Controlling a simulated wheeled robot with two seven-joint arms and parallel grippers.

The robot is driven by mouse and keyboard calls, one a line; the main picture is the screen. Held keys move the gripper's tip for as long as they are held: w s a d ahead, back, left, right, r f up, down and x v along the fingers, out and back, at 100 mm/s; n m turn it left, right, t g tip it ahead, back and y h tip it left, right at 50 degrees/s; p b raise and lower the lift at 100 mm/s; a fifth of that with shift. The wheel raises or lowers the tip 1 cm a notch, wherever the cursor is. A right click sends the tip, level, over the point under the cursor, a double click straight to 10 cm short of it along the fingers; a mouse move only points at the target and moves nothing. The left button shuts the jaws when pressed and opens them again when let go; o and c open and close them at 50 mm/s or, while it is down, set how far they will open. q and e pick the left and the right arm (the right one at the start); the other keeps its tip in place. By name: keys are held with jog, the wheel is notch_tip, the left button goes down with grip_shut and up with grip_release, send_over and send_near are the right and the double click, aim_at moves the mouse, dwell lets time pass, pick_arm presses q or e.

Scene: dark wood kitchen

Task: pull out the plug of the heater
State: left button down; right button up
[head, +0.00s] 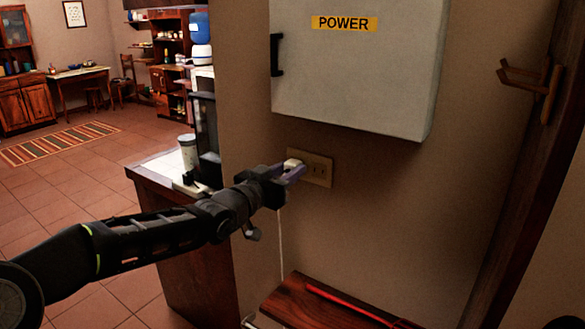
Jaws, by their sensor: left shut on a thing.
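My left gripper (287,174) is at the wall outlet (318,170), a beige plate below the power box. It is shut on a small white plug (292,163) at the left part of the plate. The plug looks to be at the socket, but I cannot tell whether its prongs are in. A white cord (281,240) hangs down from the gripper along the wall. The heater itself cannot be made out. My right gripper is not in view.
A grey power box (357,70) juts from the wall just above the outlet. A wooden surface with a red rod (350,305) is below. A counter (160,168) with a white cup (188,152) is at left. A wooden hook (545,88) is at right.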

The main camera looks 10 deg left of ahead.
aim_at(289, 170)
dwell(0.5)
pick_arm(q)
jog(key=shift+s+a+r+p, duration=0.1)
jog(key=shift+s+a+p, duration=0.25)
jog(key=shift+s, duration=0.2)
jog(key=shift+p+v, duration=1.6)
jog(key=shift+v, duration=0.65)
jog(key=shift+s, duration=0.15)
jog(key=shift+d, duration=0.1)
